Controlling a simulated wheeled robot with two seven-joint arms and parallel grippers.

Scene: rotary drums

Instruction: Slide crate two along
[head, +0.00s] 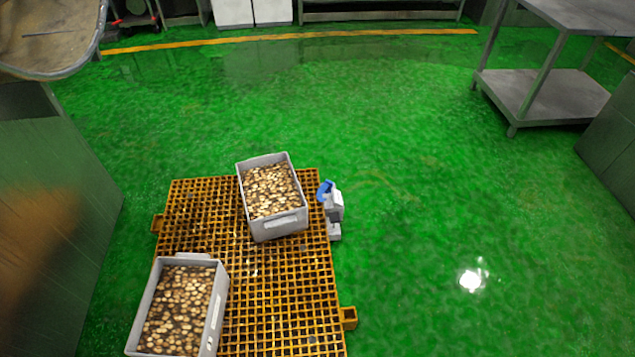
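Two grey crates full of small brown and cream pieces sit on an orange-yellow grid platform (205,215). The far crate (279,224) stands near the platform's far right edge, turned slightly. The near crate (215,317) stands at the platform's near left corner, partly cut off by the bottom of the picture. The frame does not show which of them is crate two. Neither of my grippers is in the head view, and nothing visible touches either crate.
A small white and blue object (334,211) stands against the platform's right edge, beside the far crate. A metal machine (60,190) flanks the left. A steel shelf table (555,97) stands at the far right. The green floor between is open and wet-looking.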

